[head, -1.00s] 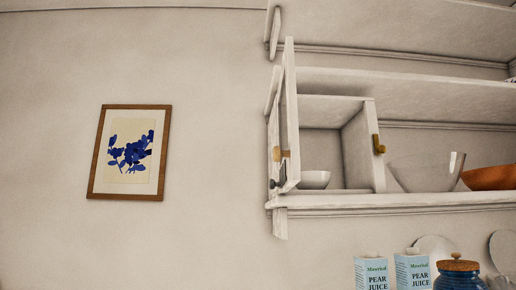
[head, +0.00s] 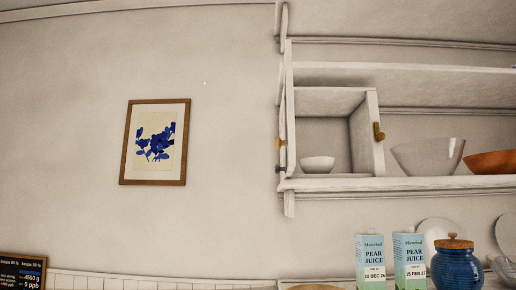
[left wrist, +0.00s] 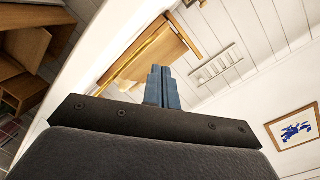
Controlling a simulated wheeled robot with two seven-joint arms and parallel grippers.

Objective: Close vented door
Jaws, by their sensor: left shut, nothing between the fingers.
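A white open shelf unit (head: 420,183) hangs on the wall in the head view. Its boxed compartment (head: 364,100) stands open and a small white bowl (head: 317,163) sits inside. A narrow white panel (head: 290,110) stands nearly edge-on at the compartment's left, with brass and dark fittings beside it; I cannot make out vents or tell surely whether it is the door. A brass catch or knob (head: 379,131) sits on the compartment's right side. My left gripper (left wrist: 160,72) shows only in the left wrist view, shut and empty. My right gripper is out of view.
A clear bowl (head: 428,156) and an orange-brown bowl (head: 492,162) stand on the shelf. Below are two pear juice cartons (head: 370,260) (head: 409,260) and a blue jar (head: 457,268). A framed blue print (head: 155,142) hangs left. The wall between is bare.

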